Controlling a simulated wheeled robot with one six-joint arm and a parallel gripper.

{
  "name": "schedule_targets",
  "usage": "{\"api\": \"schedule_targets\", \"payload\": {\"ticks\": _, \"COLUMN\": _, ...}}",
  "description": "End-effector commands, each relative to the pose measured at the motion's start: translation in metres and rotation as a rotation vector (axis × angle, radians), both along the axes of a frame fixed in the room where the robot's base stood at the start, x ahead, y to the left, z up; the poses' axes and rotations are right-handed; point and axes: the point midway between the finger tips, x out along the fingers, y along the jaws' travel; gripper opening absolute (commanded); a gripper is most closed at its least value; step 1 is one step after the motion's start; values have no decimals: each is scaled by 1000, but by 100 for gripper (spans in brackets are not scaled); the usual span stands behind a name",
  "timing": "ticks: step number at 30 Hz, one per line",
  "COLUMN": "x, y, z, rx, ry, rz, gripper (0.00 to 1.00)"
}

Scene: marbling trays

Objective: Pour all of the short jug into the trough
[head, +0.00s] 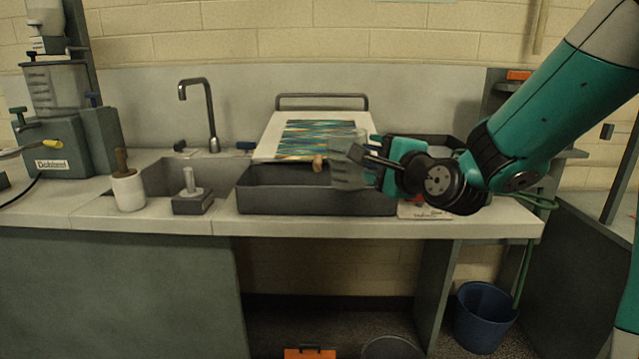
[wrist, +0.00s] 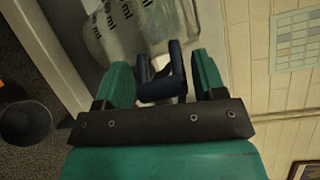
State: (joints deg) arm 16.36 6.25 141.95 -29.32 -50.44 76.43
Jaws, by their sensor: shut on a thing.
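A clear jug with dark ml markings (wrist: 150,28) shows at the top of the wrist view. Its dark blue handle (wrist: 150,88) is between the fingers of my gripper (wrist: 165,76), which is shut on it. In the head view the jug (head: 347,172) looks pale and translucent, held over the right part of the dark grey trough (head: 300,202). My gripper (head: 378,165) is on the jug's right side. The jug's exact tilt and any liquid in it or leaving it are hard to tell. The trough's floor is mostly hidden by its front wall.
A white board with a marbled sheet (head: 275,135) leans behind the trough. To the left are a sink (head: 165,178), a tap (head: 210,110), a white pot (head: 128,192) and a grey block with a peg (head: 193,202). A dark tray (head: 440,142) is behind my gripper.

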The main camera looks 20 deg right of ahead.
Motion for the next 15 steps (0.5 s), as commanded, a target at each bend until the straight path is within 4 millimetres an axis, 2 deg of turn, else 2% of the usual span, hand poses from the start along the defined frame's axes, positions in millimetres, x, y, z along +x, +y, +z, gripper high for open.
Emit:
{"api": "schedule_targets", "payload": {"ticks": 11, "x": 0, "y": 0, "z": 0, "rx": 0, "ry": 0, "rz": -1, "gripper": 19}}
{"api": "schedule_targets", "payload": {"ticks": 15, "x": 0, "y": 0, "z": 7, "rx": 0, "ry": 0, "rz": -1, "gripper": 19}}
